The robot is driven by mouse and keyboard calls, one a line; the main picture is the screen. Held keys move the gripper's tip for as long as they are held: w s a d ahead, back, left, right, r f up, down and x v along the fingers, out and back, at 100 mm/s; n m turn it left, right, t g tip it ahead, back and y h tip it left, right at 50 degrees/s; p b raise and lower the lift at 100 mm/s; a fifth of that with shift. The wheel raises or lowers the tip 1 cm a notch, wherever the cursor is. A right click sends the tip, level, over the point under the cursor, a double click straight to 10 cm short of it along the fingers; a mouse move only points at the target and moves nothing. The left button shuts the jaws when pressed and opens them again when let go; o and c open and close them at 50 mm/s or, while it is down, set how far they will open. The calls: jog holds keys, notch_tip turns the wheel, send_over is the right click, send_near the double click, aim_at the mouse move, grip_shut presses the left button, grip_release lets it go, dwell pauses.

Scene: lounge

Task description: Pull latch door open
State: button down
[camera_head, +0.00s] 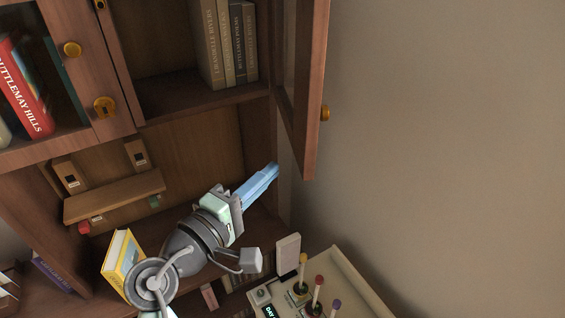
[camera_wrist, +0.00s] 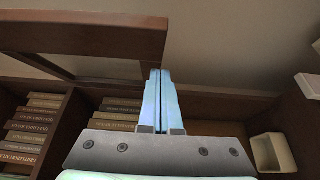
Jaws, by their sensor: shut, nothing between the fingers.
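A wooden cabinet door (camera_head: 303,120) with a glass pane stands swung open at the right of the upper cabinet in the head view. It has a round yellow knob (camera_head: 325,113) on its outer side. The door also shows at the upper left of the wrist view (camera_wrist: 95,35). My gripper (camera_head: 275,169) has pale blue fingers, shut and empty. It is just below and left of the door's lower end in the head view. In the wrist view the fingertips (camera_wrist: 160,72) overlap the door's lower right corner; I cannot tell whether they touch.
Books (camera_head: 228,45) stand inside the opened compartment. A closed door with yellow hardware (camera_head: 104,106) is at the left. A small wooden shelf (camera_head: 115,196) and a yellow book (camera_head: 122,258) are left of my arm. Bare wall (camera_head: 450,130) fills the right.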

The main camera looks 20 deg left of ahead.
jog(key=shift+w+d+p, duration=0.2)
jog(key=shift+w+d, duration=0.15)
jog(key=shift+d, duration=0.3)
jog(key=shift+w+d+p, duration=0.2)
jog(key=shift+w+d, duration=0.15)
jog(key=shift+d, duration=0.25)
